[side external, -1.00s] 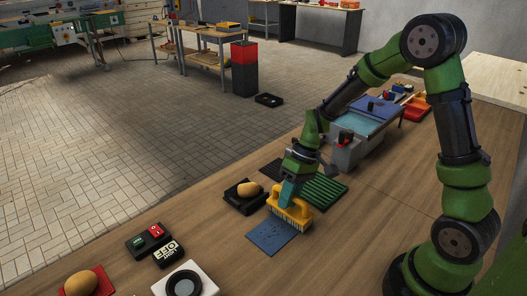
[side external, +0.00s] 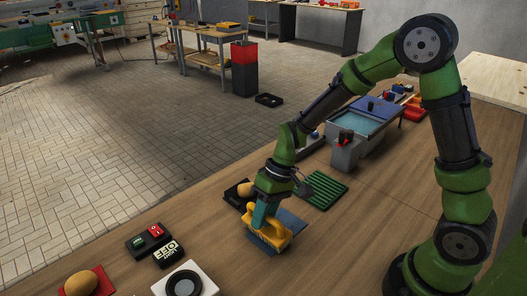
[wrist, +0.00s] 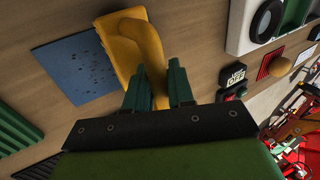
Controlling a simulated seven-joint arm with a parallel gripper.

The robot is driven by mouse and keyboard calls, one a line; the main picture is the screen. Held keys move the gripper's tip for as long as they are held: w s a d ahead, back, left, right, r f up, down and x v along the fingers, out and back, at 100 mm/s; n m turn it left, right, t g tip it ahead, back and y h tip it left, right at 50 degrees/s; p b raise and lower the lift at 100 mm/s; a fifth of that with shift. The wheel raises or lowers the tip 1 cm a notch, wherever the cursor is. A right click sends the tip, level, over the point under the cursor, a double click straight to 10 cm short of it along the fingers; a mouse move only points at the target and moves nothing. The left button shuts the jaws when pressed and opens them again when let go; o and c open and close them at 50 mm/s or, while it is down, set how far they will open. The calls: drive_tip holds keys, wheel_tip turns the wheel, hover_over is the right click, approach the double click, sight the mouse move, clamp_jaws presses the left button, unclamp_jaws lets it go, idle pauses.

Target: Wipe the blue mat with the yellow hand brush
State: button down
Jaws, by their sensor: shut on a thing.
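My gripper (side external: 264,215) points down and is shut on the yellow hand brush (side external: 270,237). The brush is at the near side of the blue mat (side external: 291,219), which shows on both sides of it. In the wrist view, the brush (wrist: 139,45) lies between my green fingers (wrist: 158,88) and overlaps the mat's right edge. Dark specks are scattered on the bare part of the mat (wrist: 70,75) there. The bristles are hidden, so I cannot tell whether they touch the mat.
A dark tray with a potato (side external: 245,189) is partly behind my gripper. A green ribbed tray (side external: 325,189) lies beyond the mat. Switch boxes (side external: 150,240), a white box with a round dark opening (side external: 186,283) and a potato on a red pad (side external: 82,282) stand nearer. Bare wood is to the right.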

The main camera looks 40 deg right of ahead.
drive_tip(key=shift+a, duration=1.15)
drive_tip(key=shift+d, duration=5.85)
drive_tip(key=shift+s+a, duration=0.25)
drive_tip(key=shift+a, duration=5.45)
drive_tip(key=shift+d, duration=5.7)
wheel_tip(320, 180, up, 8)
drive_tip(key=shift+a, duration=0.1)
